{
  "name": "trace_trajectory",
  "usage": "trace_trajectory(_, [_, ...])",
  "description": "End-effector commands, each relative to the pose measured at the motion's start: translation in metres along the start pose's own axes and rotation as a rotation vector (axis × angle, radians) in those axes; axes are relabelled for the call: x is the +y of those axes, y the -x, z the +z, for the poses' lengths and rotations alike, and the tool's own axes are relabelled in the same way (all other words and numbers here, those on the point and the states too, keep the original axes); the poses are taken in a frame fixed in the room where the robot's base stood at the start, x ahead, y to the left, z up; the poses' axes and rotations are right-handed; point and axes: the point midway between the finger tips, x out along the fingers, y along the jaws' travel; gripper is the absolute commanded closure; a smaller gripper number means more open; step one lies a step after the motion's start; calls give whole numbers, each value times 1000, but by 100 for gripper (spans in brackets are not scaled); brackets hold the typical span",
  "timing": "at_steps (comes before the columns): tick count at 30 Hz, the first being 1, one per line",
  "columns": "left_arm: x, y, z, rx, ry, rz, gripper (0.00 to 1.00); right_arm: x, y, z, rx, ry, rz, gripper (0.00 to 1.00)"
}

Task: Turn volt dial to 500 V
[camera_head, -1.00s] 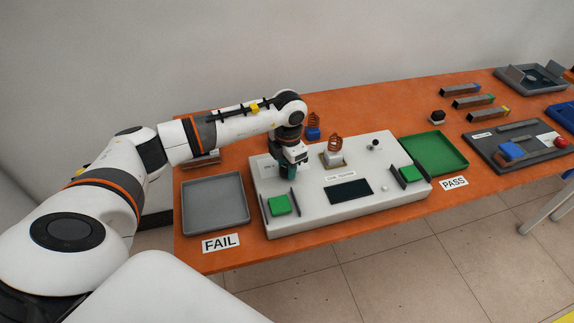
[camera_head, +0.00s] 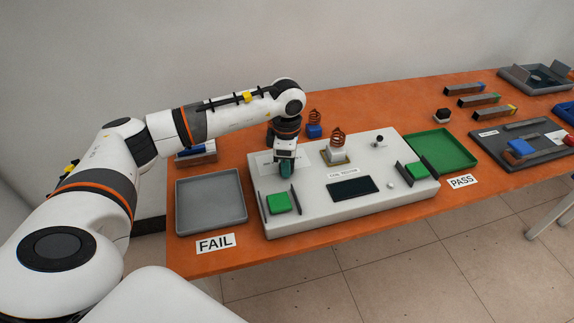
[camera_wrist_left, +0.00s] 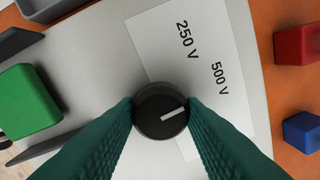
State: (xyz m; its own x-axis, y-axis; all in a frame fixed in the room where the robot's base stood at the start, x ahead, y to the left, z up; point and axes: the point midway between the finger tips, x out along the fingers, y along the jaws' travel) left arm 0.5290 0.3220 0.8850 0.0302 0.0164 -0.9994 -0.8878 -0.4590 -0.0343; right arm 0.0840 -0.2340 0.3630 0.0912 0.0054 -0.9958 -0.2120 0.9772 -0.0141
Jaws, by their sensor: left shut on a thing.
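The volt dial (camera_wrist_left: 153,124) is a round black knob with a white pointer line, seen in the left wrist view. The pointer aims right and slightly up, roughly toward the printed 500 V mark (camera_wrist_left: 220,78). The 250 V mark (camera_wrist_left: 184,40) lies above it. My left gripper (camera_wrist_left: 161,105) is shut on the dial, with one green finger on each side. In the head view my left gripper (camera_head: 286,172) reaches down onto the left back part of the white coil tester (camera_head: 315,205), and its fingers hide the dial. My right gripper is not in view.
Green buttons (camera_head: 279,203) sit between upright plates. The grey FAIL tray (camera_head: 210,230) is left, the green PASS tray (camera_head: 443,150) right.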

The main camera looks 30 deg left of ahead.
Motion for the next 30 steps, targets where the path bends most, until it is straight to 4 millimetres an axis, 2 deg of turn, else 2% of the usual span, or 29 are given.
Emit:
trace_trajectory(9, [-1, 1, 0, 5, -78, -3, 87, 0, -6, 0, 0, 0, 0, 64])
trace_trajectory(21, [-1, 2, 0, 6, -83, -4, 87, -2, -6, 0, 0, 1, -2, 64])
trace_trajectory(22, [-1, 2, 0, 6, -83, -4, 61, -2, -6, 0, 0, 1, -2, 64])
trace_trajectory(24, [-1, 2, 0, 6, -83, -4, 50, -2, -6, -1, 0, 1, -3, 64])
trace_trajectory(26, [-1, 2, 0, 5, -83, -3, 42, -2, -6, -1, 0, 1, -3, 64])
trace_trajectory(30, [0, 1, 0, 4, -83, -2, 42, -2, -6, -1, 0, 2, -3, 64])
